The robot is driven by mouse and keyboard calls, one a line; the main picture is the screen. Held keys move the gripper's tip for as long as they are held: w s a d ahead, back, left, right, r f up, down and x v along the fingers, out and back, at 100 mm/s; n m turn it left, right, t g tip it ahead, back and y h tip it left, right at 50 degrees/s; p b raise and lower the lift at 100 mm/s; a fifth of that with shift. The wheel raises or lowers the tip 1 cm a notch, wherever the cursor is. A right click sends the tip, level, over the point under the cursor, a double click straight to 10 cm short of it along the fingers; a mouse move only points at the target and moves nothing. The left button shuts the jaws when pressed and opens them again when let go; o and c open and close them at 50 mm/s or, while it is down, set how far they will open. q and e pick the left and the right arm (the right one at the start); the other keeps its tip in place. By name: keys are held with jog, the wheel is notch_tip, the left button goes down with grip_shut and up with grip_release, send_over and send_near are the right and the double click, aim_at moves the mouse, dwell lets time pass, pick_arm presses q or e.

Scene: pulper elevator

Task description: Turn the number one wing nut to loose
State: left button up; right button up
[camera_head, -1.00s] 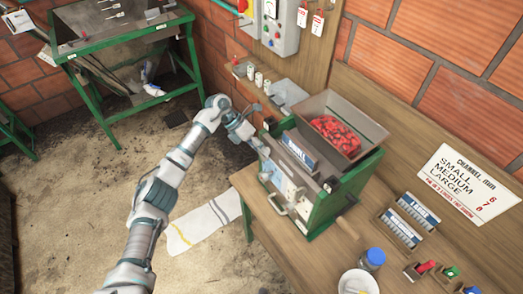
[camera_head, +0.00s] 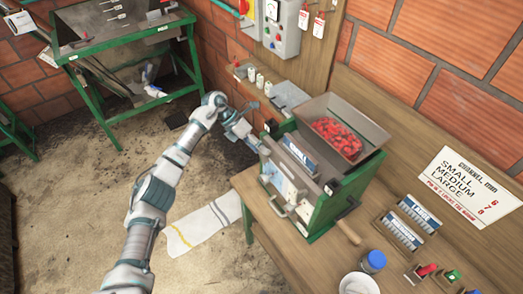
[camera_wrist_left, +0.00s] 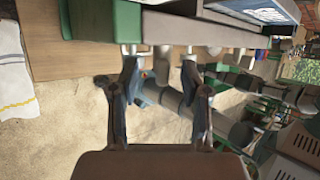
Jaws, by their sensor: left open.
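The pulper (camera_head: 335,200) is a green and grey machine on the wooden bench, with a hopper of red cherries (camera_head: 337,136) on top. My left gripper (camera_head: 258,147) is at the pulper's left upper edge. In the left wrist view my left gripper (camera_wrist_left: 161,70) is open, its two fingers apart. A pale stub (camera_wrist_left: 162,55) under the machine's edge shows between the fingertips; I cannot tell whether they touch it. No wing nut or number one marking can be made out clearly; the gripper may hide it. My right gripper is not in view.
A labelled block set (camera_head: 404,225) stands on the bench right of the pulper. A blue-lidded jar (camera_head: 373,261) and a white bowl (camera_head: 358,285) are at the front. A switch box (camera_head: 283,25) hangs on the wall behind. Open floor lies left of the bench.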

pick_arm(q)
jog(key=v, duration=1)
jog(key=shift+w+f, duration=0.1)
jog(key=shift+w, duration=0.05)
